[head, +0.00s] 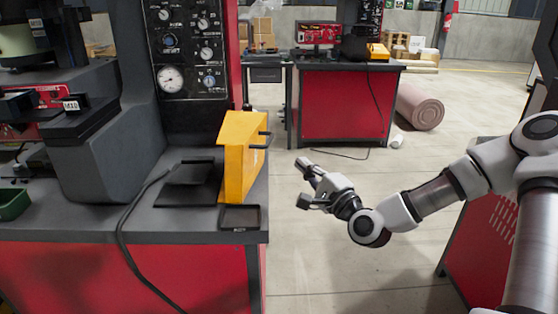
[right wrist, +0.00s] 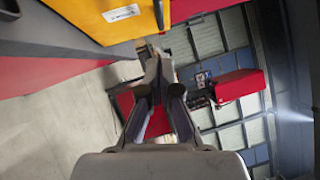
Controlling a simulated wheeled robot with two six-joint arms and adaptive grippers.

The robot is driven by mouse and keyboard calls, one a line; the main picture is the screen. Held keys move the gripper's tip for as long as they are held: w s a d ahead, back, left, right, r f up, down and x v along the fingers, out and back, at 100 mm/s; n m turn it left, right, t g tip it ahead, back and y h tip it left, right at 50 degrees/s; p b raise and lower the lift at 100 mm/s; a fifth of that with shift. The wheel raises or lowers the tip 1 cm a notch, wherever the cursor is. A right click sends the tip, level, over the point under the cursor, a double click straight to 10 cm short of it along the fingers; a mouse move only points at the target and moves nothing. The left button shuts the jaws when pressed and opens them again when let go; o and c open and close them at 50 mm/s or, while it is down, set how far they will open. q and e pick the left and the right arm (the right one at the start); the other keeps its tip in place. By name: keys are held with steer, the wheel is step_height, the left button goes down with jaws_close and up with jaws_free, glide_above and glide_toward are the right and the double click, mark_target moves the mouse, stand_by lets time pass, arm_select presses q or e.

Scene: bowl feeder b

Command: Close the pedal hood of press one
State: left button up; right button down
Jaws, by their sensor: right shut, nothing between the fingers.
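The yellow pedal hood (head: 242,158) stands upright at the right end of press one's bench, with a black handle (head: 266,140) on its right side. A flat black pedal base (head: 187,186) lies uncovered on the bench to its left. In the right wrist view the hood (right wrist: 92,16) fills the upper left, with its handle (right wrist: 158,14) at the top edge. My right gripper (head: 303,164) is shut and empty, to the right of the hood and apart from it. Its closed fingers also show in the right wrist view (right wrist: 152,75). My left gripper is out of view.
Press one's dark gauge panel (head: 188,50) rises behind the bench (head: 190,235). A black cable (head: 124,240) hangs over the bench front. A small black tray (head: 240,217) lies before the hood. Another red bench (head: 345,103) stands farther back; open floor lies between.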

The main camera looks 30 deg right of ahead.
mark_target(248, 155)
steer(key=w+a+r, duration=0.1)
steer(key=w+a, duration=0.1)
steer(key=w, duration=0.5)
steer(key=shift+a+r+b, duration=0.35)
steer(key=shift+b, duration=0.1)
steer(key=shift+r, duration=0.15)
